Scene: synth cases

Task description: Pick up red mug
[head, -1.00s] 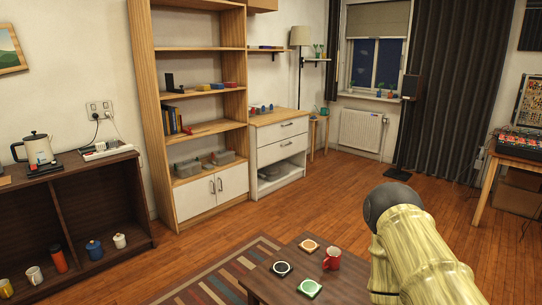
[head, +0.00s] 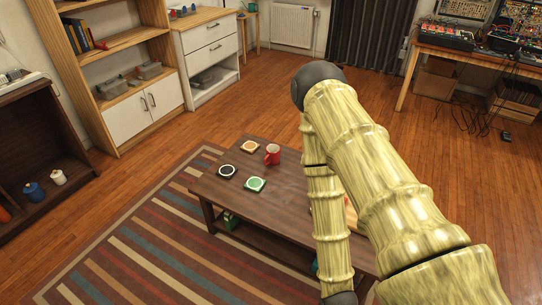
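The red mug (head: 272,154) stands upright on the dark wooden coffee table (head: 213,189), near its far edge. My arm reaches in from the right and hangs down over the right part of the table, to the right of the mug. My gripper is not visible; it lies below the bottom edge of the view or is hidden by the arm.
A striped rug (head: 128,240) lies under and left of the table. A low dark shelf (head: 45,150) with a blue pot (head: 34,191) and a white pot (head: 58,177) is at left. A workbench (head: 480,62) stands at the upper right. My arm hides part of the tabletop. Open floor lies behind the table.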

